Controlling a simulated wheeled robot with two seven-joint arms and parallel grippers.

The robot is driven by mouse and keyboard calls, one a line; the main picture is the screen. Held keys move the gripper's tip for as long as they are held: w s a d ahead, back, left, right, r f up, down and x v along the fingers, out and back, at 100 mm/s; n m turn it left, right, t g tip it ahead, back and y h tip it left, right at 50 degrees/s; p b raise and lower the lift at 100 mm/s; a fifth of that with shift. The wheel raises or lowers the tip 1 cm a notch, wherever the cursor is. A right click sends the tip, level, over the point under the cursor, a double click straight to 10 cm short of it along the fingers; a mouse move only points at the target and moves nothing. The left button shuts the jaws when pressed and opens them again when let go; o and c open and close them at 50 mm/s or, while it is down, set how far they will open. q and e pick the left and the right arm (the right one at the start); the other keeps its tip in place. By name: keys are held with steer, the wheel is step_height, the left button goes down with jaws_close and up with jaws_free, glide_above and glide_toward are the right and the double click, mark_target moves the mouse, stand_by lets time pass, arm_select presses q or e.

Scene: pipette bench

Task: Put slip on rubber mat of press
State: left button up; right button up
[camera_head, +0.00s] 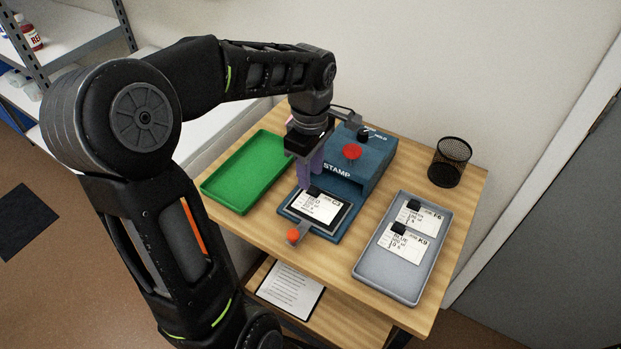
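A blue press (375,170) marked STAMP stands in the middle of the table, with a red button (352,152) on top. Its dark rubber mat (333,229) lies at the front on the blue base. A white slip (318,208) with a black block on its back edge is over the mat and looks flat on it. My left gripper (312,188) points down from above, its fingertips at that black block. I cannot tell whether the fingers still pinch it. My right gripper is not in view.
A grey tray (377,279) on the right holds two slips, one marked K9 (404,247). An empty green tray (245,175) lies on the left. An orange knob (293,235) sits at the press's front. A black mesh cup (449,162) stands at the back right.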

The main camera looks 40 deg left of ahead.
arm_select(q)
step_height(320, 180, up, 8)
steer(key=shift+r, duration=0.2)
stand_by(2.4)
